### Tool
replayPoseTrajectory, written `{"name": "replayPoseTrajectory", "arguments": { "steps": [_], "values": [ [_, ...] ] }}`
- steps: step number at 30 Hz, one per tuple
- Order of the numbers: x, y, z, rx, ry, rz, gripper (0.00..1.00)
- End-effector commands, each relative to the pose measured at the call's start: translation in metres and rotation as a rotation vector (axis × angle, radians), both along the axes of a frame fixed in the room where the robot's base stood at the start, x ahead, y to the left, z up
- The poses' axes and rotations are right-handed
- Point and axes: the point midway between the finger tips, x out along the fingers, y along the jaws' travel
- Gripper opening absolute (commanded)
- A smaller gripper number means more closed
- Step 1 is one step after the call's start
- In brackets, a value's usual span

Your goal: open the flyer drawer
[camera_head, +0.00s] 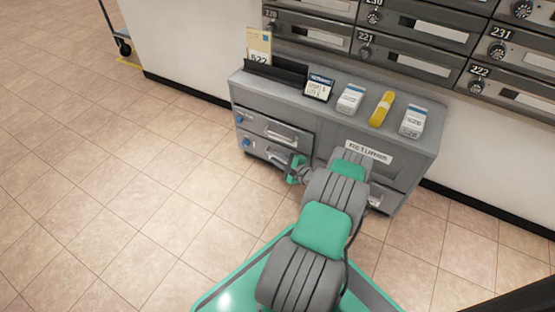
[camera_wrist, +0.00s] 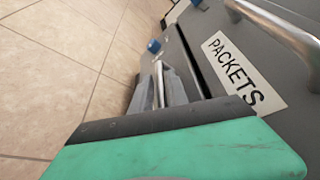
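A grey cabinet (camera_head: 335,118) stands against the wall with two stacked drawers on its left side. The upper drawer (camera_head: 272,128) carries a label reading PACKETS (camera_wrist: 243,75) in the wrist view. The lower drawer (camera_head: 254,143) sits below it; its label is not readable. Both drawers look closed, with a dark seam between them. My gripper (camera_head: 293,168) is at the lower drawer's front. In the wrist view its fingers (camera_wrist: 161,88) close in on both sides of a light bar, which looks like the lower drawer's handle. The far part of the handle is hidden.
A RETURNS section (camera_head: 369,151) is on the cabinet's right, partly behind my arm. On top stand a flyer holder (camera_head: 275,70), a small sign (camera_head: 318,88), several boxes and a yellow item (camera_head: 381,109). Mailboxes line the wall above.

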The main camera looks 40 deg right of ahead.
Motion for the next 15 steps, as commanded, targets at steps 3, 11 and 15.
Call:
{"name": "replayPoseTrajectory", "arguments": {
  "steps": [3, 11, 15],
  "values": [
    [0.0016, -0.0013, 0.0003, -0.002, -0.001, -0.002, 0.20],
    [0.0007, -0.0021, 0.0006, -0.002, 0.000, -0.003, 0.09],
    [0.0005, -0.0022, 0.0005, -0.002, 0.000, -0.003, 0.00]
  ]
}}
